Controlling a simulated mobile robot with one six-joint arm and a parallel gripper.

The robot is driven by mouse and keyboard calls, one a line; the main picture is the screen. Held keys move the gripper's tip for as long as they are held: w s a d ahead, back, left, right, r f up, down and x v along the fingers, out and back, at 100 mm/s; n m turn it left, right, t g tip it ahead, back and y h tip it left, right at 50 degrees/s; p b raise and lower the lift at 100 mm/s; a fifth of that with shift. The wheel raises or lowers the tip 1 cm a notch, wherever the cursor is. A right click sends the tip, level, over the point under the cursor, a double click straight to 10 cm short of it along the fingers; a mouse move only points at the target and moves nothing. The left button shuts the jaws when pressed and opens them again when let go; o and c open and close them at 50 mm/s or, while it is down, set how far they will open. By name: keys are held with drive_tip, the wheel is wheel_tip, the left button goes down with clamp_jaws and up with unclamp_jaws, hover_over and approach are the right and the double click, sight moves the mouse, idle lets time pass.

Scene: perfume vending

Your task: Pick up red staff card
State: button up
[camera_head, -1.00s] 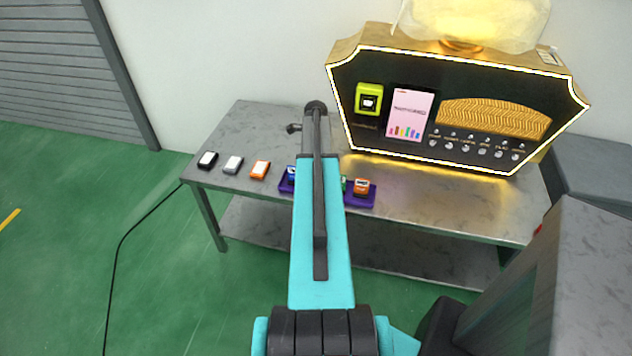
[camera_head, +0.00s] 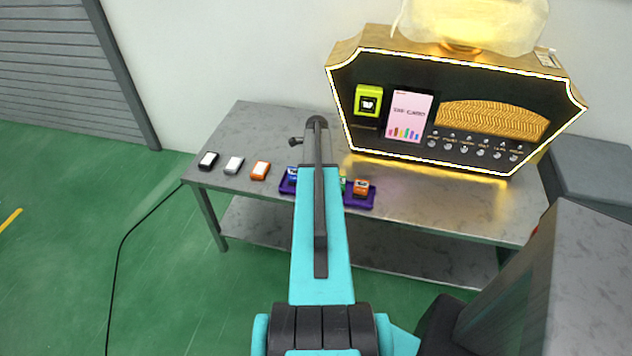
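No card that I can clearly call the red staff card shows. An orange-red item with a white face (camera_head: 260,170) lies near the front left of the table, to the right of a grey one (camera_head: 233,165) and a black one (camera_head: 208,160). I cannot tell whether it is the card. A tiny red patch (camera_head: 535,231) shows at the table's right end, mostly hidden by a grey block. My arm reaches out over the table's front edge.
The metal table (camera_head: 440,205) carries a purple tray (camera_head: 358,202) with small coloured items, partly hidden by my arm. A lit black-and-gold vending machine (camera_head: 460,105) with a yellow-green reader (camera_head: 368,103) stands at the back. A grey block (camera_head: 590,260) stands at the right.

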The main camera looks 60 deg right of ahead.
drive_tip(key=shift+f, duration=0.4)
clamp_jaws()
